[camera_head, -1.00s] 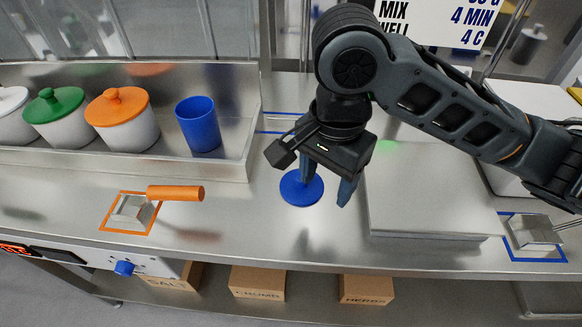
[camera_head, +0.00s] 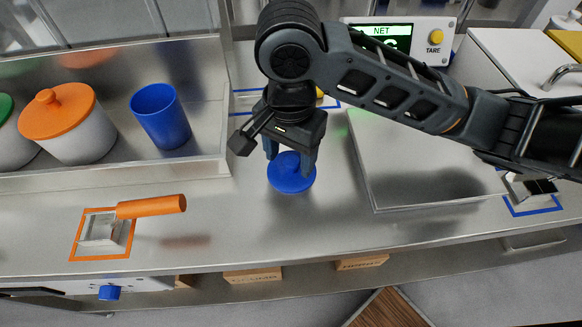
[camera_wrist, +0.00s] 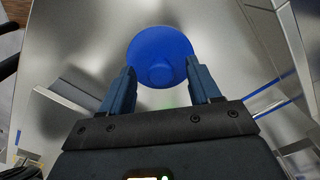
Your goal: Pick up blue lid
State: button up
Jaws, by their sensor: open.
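The blue lid (camera_head: 291,174) is a round disc with a small knob, lying on the steel counter. My gripper (camera_head: 290,165) is open just above it, its two fingers pointing down over the lid's far part. In the wrist view the lid (camera_wrist: 161,55) lies ahead of the fingers of my gripper (camera_wrist: 160,80), and its knob shows between their lines. The fingers partly cover the lid's edges. I cannot tell whether they touch it.
A blue cup (camera_head: 160,116) and an orange-lidded white jar (camera_head: 62,128) stand in a steel tray at the left. An orange-handled tool (camera_head: 130,215) lies at the front left. A raised metal slab (camera_head: 430,165) is right of the lid. The counter in front is clear.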

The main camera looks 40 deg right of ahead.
jog(key=shift+f, duration=0.75)
jog(key=shift+c, duration=0.2)
jog(key=c, duration=1.1)
